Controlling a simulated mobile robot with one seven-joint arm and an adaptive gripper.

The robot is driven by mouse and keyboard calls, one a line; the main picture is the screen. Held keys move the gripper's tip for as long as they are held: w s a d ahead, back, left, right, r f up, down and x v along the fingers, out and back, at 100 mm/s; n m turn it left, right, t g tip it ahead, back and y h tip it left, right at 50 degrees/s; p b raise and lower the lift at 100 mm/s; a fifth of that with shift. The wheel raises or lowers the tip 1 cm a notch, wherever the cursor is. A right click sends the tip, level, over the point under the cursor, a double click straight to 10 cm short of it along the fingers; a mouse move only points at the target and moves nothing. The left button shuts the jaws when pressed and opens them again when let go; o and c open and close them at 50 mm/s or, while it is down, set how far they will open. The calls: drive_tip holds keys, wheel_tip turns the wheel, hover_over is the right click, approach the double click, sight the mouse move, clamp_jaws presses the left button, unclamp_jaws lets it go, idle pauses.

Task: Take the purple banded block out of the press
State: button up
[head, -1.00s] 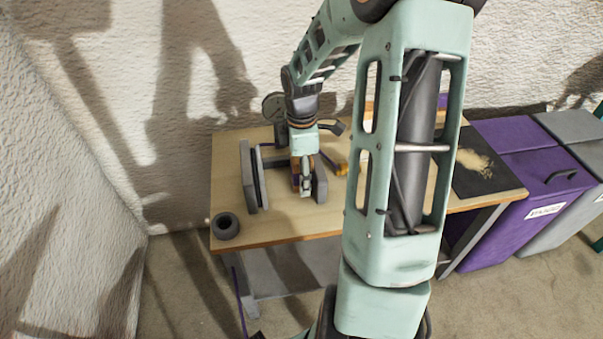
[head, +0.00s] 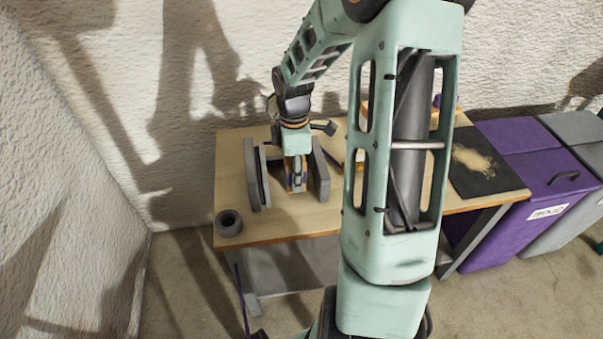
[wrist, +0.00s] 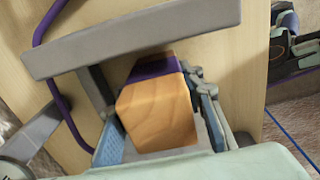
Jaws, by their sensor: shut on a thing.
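The purple banded block (wrist: 160,108) is a pale wooden block with a purple band at its far end, seen in the wrist view. My gripper (wrist: 160,115) is shut on it, with a blue-padded finger on each side. In the head view my gripper (head: 296,178) points down between the two grey upright plates of the press (head: 320,172), with the block (head: 289,182) partly hidden by the fingers. A grey bar of the press (wrist: 140,38) crosses the wrist view just beyond the block. I cannot tell whether the block touches the tabletop.
A dark grey ring (head: 229,223) lies at the front left corner of the wooden table (head: 285,222). A black mat (head: 485,172) lies on its right part. Purple (head: 535,190) and grey bins stand to the right. A rough wall is close behind and left.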

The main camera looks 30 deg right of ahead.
drive_tip(key=shift+w+a, duration=0.2)
drive_tip(key=shift+a, duration=0.3)
drive_tip(key=o, duration=1.4)
drive_tip(key=shift+r, duration=0.1)
wheel_tip(320, 180, up, 12)
drive_tip(key=shift+f, duration=0.1)
drive_tip(key=shift+d, duration=0.1)
